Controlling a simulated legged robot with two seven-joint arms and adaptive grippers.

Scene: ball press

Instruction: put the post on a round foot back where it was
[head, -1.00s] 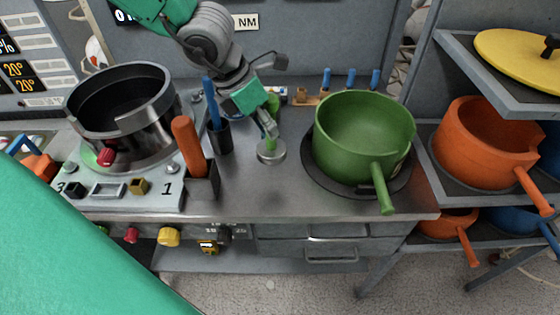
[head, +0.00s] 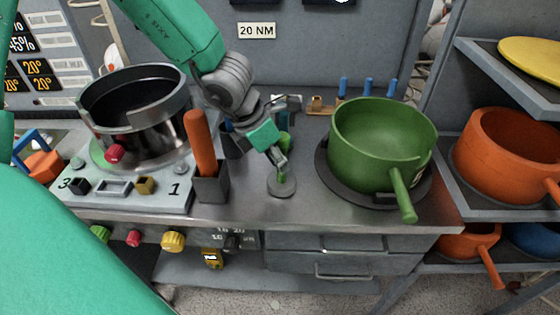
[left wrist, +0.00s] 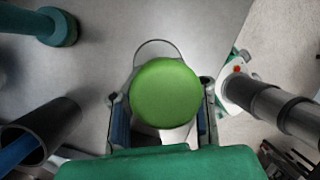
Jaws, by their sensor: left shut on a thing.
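The post is green with a round grey foot (head: 281,187). My left gripper (head: 281,166) is shut on the post above the foot, and the post looks about upright. My right gripper is not in view.
The green pot (head: 378,140) stands on a dark round plate to the right, its handle towards the front edge. An orange-handled tool (head: 198,140) stands in a holder (head: 211,186) to the left. A metal pot (head: 140,120) is further left. Blue pegs (head: 342,87) stand behind.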

